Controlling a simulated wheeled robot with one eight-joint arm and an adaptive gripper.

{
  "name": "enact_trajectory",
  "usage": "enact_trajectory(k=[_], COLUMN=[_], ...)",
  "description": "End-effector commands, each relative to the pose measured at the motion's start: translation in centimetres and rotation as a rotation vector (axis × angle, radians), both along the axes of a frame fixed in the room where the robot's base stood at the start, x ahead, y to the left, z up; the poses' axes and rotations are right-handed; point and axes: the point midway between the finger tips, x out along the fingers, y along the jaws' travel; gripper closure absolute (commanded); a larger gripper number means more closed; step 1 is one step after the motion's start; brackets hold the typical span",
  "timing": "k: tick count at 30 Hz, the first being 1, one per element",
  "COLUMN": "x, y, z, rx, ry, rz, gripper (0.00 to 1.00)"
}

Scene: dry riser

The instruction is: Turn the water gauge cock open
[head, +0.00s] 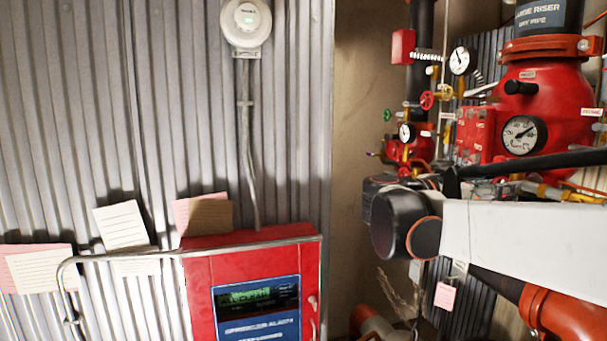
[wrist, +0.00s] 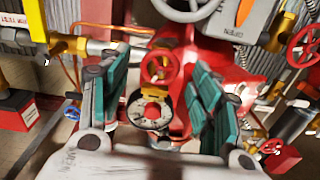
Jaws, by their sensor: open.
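My gripper (wrist: 160,105) is open in the wrist view, its two teal-padded fingers apart with nothing held between them. Beyond the gap is a round dial gauge (wrist: 150,112) with a yellow brass fitting (wrist: 155,70) beside it and a red handwheel (wrist: 166,64) close by. This fitting may be the water gauge cock, but its label and handle position cannot be read. In the head view, dial gauges show on the red riser valve (head: 522,135), above left of it (head: 461,60) and farther left (head: 406,132). My arm hides the gripper there.
In the wrist view, a grey handwheel (wrist: 188,8) and another red handwheel (wrist: 304,46) flank the fittings. Pipes crowd both sides. In the head view, a red alarm panel (head: 250,250) with a bent metal rail stands left, before a corrugated wall (head: 70,130).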

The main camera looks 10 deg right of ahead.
Motion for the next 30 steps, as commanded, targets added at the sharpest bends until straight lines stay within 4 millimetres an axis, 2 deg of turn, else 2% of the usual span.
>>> enact_trajectory(k=[1, 6, 17, 19, 23, 24, 30], x=[0.1, 0.3, 0.4, 0.4, 0.3, 0.3, 0.3], y=[-0.9, -2.4, -2.9, -2.9, -2.9, -2.9, -2.9], z=[0.0, 0.0, 0.0, 0.0, 0.0, 0.0, 0.0], rx=[0.0, 0.0, 0.0, 0.0, 0.0, 0.0, 0.0], ry=[0.0, 0.0, 0.0, 0.0, 0.0, 0.0, 0.005], rz=[-0.004, -0.002, 0.0, 0.0, 0.0, 0.0, 0.0], gripper=[0.42, 0.42, 0.42, 0.54, 0.83, 0.87, 0.87])
